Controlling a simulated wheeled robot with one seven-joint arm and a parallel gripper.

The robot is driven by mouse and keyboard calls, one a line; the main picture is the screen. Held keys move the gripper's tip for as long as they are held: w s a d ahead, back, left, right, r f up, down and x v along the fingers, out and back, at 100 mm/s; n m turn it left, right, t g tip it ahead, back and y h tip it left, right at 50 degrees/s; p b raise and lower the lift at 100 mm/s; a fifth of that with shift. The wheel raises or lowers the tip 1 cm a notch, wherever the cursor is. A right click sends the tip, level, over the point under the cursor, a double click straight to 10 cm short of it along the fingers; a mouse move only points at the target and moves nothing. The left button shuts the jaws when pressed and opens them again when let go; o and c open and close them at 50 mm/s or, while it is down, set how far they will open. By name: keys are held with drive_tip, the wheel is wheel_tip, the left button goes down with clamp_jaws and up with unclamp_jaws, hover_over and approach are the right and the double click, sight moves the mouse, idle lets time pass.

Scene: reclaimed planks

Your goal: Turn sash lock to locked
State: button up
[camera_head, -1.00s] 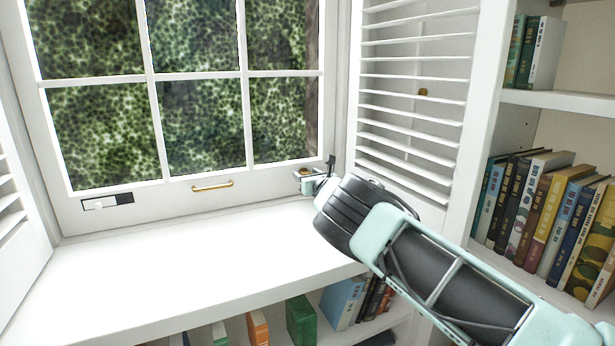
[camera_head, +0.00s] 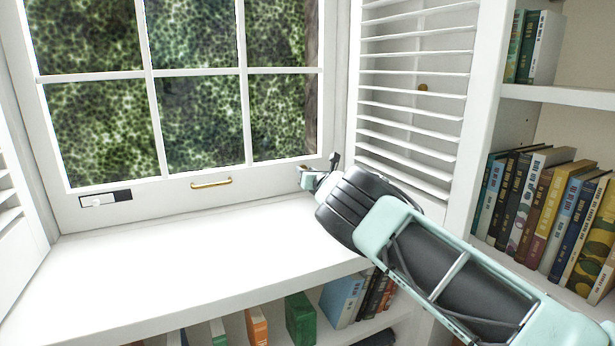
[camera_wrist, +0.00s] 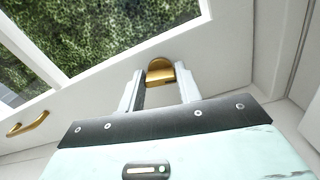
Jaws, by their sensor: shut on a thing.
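The brass sash lock (camera_wrist: 160,73) sits on the white window frame's lower rail in the wrist view. Its rounded top shows between my two fingertips. My gripper (camera_wrist: 158,88) is shut on it, with one finger on each side. In the head view my gripper (camera_head: 310,178) reaches the lower right corner of the window and hides most of the lock. I cannot tell the lock's exact angle.
A brass pull handle (camera_head: 211,183) and a dark plate with a white slider (camera_head: 105,200) are on the same rail. The white sill (camera_head: 180,260) is clear. A louvred shutter (camera_head: 415,110) and bookshelves with books (camera_head: 535,210) stand close on the right.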

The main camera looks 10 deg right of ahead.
drive_tip(key=m+b, duration=0.1)
drive_tip(key=m, duration=0.2)
drive_tip(key=shift+f+m+b, duration=0.15)
drive_tip(key=shift+m+b, duration=0.15)
drive_tip(key=shift+b, duration=0.05)
drive_tip(key=m+b, duration=0.1)
drive_tip(key=m, duration=0.3)
drive_tip(key=shift+m, duration=0.3)
drive_tip(key=m, duration=0.5)
drive_tip(key=shift+b, duration=0.35)
drive_tip(key=shift+m, duration=1.1)
drive_tip(key=shift+a, duration=0.1)
drive_tip(key=o, duration=1)
